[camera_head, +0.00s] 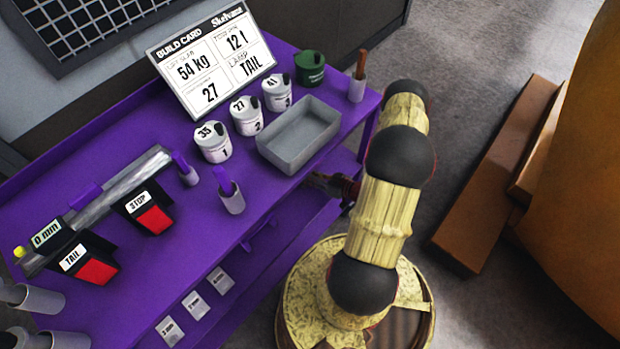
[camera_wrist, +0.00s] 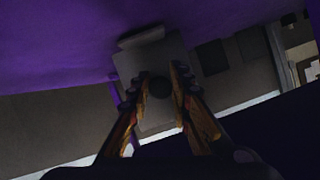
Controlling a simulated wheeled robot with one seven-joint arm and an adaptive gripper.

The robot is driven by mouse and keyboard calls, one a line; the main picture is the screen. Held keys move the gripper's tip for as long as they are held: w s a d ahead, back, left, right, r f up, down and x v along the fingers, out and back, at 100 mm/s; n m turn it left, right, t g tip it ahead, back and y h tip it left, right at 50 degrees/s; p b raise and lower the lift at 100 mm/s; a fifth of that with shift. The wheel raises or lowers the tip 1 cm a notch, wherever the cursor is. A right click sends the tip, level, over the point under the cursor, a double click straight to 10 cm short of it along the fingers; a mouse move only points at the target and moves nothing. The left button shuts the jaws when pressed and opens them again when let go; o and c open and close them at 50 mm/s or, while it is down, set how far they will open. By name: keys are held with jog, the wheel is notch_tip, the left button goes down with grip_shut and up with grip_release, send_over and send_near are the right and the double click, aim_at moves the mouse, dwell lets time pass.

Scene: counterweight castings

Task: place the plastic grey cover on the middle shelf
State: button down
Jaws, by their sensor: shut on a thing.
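The grey cover (camera_wrist: 135,62) shows in the wrist view as a pale, flat, squarish piece with a dark round knob (camera_wrist: 160,88). My gripper (camera_wrist: 163,72) has its two fingers on either side of the knob and is shut on the cover. In the head view my gripper (camera_head: 326,183) reaches in at the bench's right front edge, below the purple top. The cover is hidden there by the bench top. A purple shelf (camera_head: 318,212) shows below the top. I cannot tell whether the cover touches it.
The purple bench top (camera_head: 290,205) carries a grey tray (camera_head: 298,137), white canisters (camera_head: 246,115), a green canister (camera_head: 310,68) and a build card (camera_head: 213,62). Its front edge lies just above my gripper. A brown beam (camera_head: 495,185) lies on the floor at right.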

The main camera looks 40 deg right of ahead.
jog(key=shift+f, duration=0.25)
jog(key=c, duration=1.7)
grip_release()
jog(key=shift+o, duration=0.4)
jog(key=shift+r, duration=0.1)
jog(key=p+v, duration=0.3)
jog(key=v, duration=0.9)
